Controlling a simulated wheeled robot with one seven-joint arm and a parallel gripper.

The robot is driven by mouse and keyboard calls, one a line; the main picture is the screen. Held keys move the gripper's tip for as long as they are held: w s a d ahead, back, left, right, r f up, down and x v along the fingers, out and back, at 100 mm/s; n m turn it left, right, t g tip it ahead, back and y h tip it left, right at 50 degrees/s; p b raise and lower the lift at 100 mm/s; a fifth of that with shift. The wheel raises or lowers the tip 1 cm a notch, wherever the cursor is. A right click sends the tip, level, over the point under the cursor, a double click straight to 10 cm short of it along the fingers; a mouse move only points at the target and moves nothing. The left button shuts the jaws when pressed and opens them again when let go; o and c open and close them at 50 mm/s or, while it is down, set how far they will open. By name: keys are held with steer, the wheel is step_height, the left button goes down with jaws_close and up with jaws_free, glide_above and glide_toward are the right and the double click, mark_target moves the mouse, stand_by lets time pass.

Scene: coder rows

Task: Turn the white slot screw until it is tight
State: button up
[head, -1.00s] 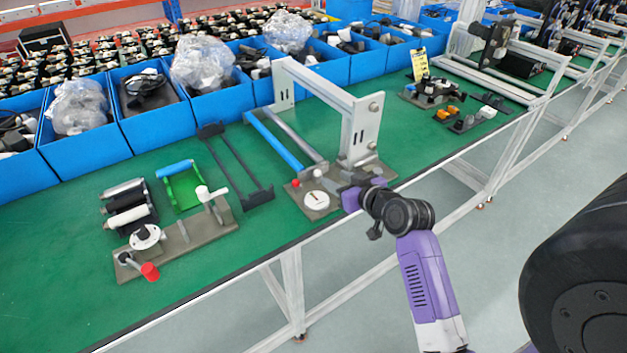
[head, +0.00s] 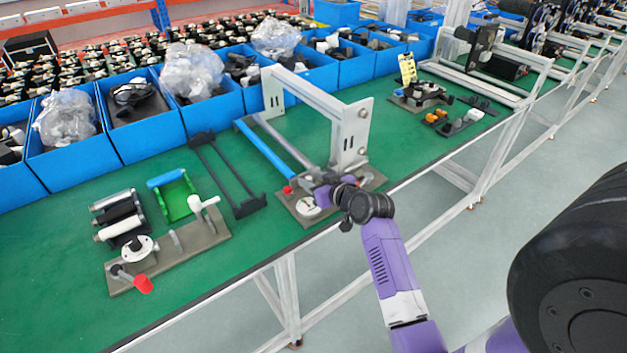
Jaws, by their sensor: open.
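The white slot screw (head: 308,206) is a round white disc on a grey-brown base plate (head: 290,206) at the front edge of the green table. Its upper right part is partly covered by my gripper. My gripper (head: 318,196) is at the screw, reaching in from the right with its purple and grey fingers over the disc. It is open. The fingertips are small here, and I cannot tell whether they touch the screw or hover just above it. The dark slot on the disc is only partly visible.
A red knob (head: 287,190) stands just behind the screw. A grey metal frame (head: 349,135) rises behind my gripper. A second fixture (head: 205,238) with a red-ended crank stands at left. Blue bins (head: 155,127) line the back. Bare green table lies at front left.

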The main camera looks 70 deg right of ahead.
jaws_close()
steer(key=shift+p, duration=0.4)
steer(key=shift+a+r+m+g+h+p, duration=0.2)
steer(key=shift+m+g+h+p, duration=0.35)
steer(key=shift+p, duration=0.45)
steer(key=shift+f+m+g+h+p, duration=0.2)
steer(key=shift+m+g+h+p, duration=0.3)
steer(key=shift+p, duration=0.7)
steer(key=shift+w+m, duration=0.1)
steer(key=shift+m, duration=0.15)
steer(key=shift+h, duration=0.25)
jaws_free()
